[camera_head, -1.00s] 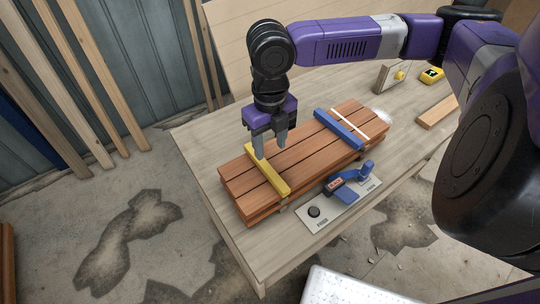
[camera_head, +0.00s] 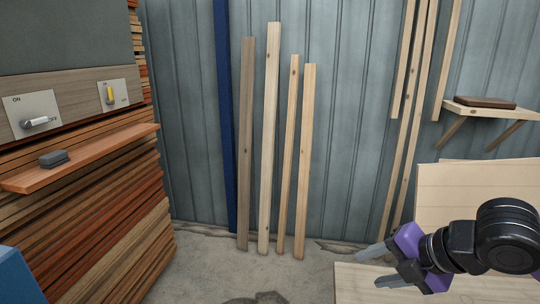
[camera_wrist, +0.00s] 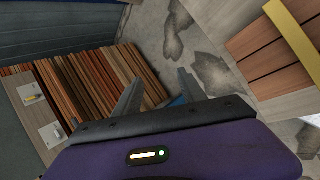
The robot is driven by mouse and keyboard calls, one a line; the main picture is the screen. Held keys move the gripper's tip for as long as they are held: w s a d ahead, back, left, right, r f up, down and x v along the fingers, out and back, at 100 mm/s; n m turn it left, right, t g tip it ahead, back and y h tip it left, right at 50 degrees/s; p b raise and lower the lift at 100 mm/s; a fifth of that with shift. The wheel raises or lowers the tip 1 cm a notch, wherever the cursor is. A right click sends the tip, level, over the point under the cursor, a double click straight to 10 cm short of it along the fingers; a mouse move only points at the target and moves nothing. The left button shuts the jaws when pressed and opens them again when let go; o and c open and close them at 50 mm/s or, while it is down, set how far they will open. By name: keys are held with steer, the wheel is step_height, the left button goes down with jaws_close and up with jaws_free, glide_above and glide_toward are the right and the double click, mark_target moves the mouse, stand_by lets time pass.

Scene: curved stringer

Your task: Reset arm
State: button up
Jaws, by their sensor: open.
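My gripper (camera_head: 380,268) is at the lower right of the head view, its two grey fingers pointing left and spread apart. It is over or beside the pale workbench (camera_head: 350,288); its exact height cannot be told. In the wrist view the fingers (camera_wrist: 160,92) are open with nothing between them. The stack of reddish planks (camera_wrist: 262,52) with a yellow bar (camera_wrist: 291,38) across it is at the upper right of the wrist view, apart from the gripper.
A tall pile of reddish boards (camera_head: 105,245) stands at the left, with an orange shelf (camera_head: 100,158) and switch panels (camera_head: 38,115). Pale planks (camera_head: 268,140) lean on the metal wall. A wall shelf (camera_head: 495,110) is at the right. Bare floor lies between.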

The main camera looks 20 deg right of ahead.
steer(key=w+a+r+m+t+y, duration=0.2)
steer(key=w+a+r+t, duration=0.25)
steer(key=r, duration=0.45)
steer(key=w+a+r+m+t+y, duration=0.2)
steer(key=w+a+r+t+y, duration=0.15)
steer(key=a+r, duration=0.35)
step_height(320, 180, up, 12)
steer(key=s+d+m+t+h, duration=0.1)
steer(key=s+m+t+h, duration=0.15)
steer(key=m+t, duration=0.65)
steer(key=s+d+f+m+g+h, duration=0.1)
steer(key=s+f+m+g+h, duration=0.1)
steer(key=s+f+m+h, duration=0.45)
steer(key=s+d+f+m+g+h, duration=0.1)
steer(key=s+f+m+h, duration=0.3)
steer(key=f+m+h, duration=0.55)
steer(key=s+a+f+n+g+y, duration=0.3)
steer(key=s+a+f+y, duration=0.1)
steer(key=s+f, duration=0.8)
steer(key=s+a+f+n+g+y+b, duration=0.1)
steer(key=s+a+f+n+g+y, duration=0.2)
steer(key=s+f+y, duration=0.4)
steer(key=s+a+f+g, duration=0.1)
steer(key=s+f, duration=0.3)
steer(key=f, duration=0.1)
steer(key=shift+s+a+f, duration=0.15)
steer(key=shift+s+a, duration=0.2)
steer(key=shift+a, duration=0.05)
